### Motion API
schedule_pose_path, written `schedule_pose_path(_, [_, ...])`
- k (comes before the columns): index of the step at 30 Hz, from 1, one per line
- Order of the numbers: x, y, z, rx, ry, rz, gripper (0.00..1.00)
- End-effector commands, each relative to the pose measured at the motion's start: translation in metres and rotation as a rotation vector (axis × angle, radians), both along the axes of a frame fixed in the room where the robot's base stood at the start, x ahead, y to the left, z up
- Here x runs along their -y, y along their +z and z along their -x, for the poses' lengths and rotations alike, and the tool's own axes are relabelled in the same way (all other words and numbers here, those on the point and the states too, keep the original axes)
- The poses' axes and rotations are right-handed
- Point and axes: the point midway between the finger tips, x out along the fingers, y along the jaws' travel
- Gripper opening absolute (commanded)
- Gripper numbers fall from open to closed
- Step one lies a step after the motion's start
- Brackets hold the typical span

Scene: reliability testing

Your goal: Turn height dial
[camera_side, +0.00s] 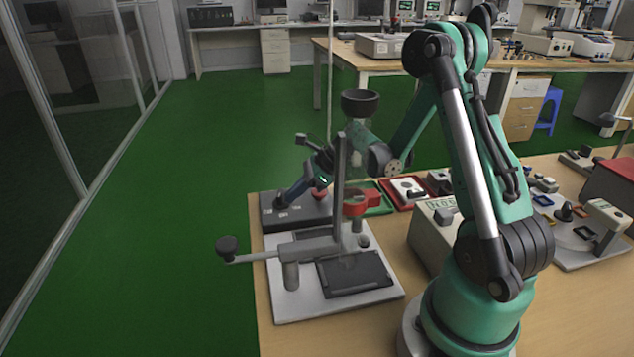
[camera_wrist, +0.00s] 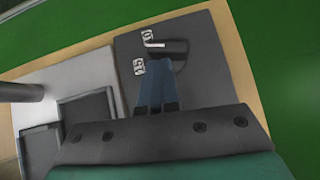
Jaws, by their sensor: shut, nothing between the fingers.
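A dark grey box (camera_side: 306,213) stands at the table's back left corner. In the wrist view, the box (camera_wrist: 205,62) carries a dark dial (camera_wrist: 172,48) with a white pointer and two white labels beside it. I cannot read whether this is the height dial. My gripper (camera_side: 281,203) reaches down over the left part of the box. In the wrist view its blue fingers (camera_wrist: 157,105) are together, with nothing between them, and point towards the dial. I cannot tell whether the fingertips touch it. In the side view the gripper hides the dial.
A test stand with an upright post, a red collar (camera_side: 356,203) and a side lever with a dark knob (camera_side: 227,246) stands on a pale base plate (camera_side: 283,306) in front of the box. Red and green trays lie right of the box. Green floor is free on the left.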

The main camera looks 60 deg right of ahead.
Motion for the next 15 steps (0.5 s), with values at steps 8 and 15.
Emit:
schedule_pose_path(8, [-0.010, 0.001, -0.004, 0.010, -0.021, -0.004, 0.00])
schedule_pose_path(15, [-0.016, 0.000, -0.004, 0.010, -0.019, -0.003, 0.00])
